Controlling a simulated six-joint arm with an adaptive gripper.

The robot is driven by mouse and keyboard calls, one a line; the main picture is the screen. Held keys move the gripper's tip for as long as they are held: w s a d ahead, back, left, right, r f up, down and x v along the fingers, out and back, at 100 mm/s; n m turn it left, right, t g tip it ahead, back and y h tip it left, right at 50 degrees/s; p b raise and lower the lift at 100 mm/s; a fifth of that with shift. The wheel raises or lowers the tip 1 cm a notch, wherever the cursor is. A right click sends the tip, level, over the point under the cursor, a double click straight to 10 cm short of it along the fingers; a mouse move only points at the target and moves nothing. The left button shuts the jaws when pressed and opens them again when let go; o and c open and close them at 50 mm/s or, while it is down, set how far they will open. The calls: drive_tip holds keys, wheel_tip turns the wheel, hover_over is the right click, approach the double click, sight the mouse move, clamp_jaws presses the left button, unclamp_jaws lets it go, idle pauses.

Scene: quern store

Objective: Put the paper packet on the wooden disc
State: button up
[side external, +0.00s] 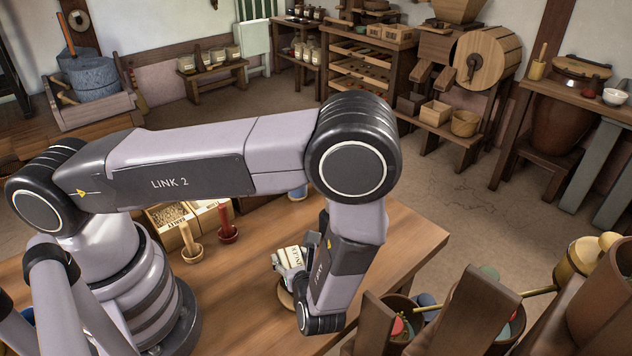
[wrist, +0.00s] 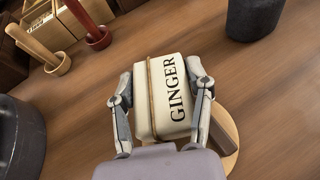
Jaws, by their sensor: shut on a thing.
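The paper packet (wrist: 166,97) is cream, tied with string and marked GINGER. My gripper (wrist: 163,88) is shut on it, with one finger against each side. In the side external view the packet (side external: 291,258) shows partly behind my wrist. The wooden disc (wrist: 231,150) is pale and round, and shows below and to the right of the packet. Much of it is hidden by my gripper and the packet. In the side external view only the disc's left edge (side external: 284,294) shows, under my gripper. I cannot tell whether the packet touches the disc.
A pale pestle-like piece (wrist: 45,52) and a red one (wrist: 93,28) stand upper left. A dark round vessel (wrist: 253,16) stands upper right, and a dark round thing (wrist: 18,138) is at the left edge. The tabletop (side external: 408,238) is clear at the right.

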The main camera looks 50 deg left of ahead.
drive_tip(key=shift+f, duration=0.2)
drive_tip(key=o, duration=1)
drive_tip(key=shift+o, duration=0.2)
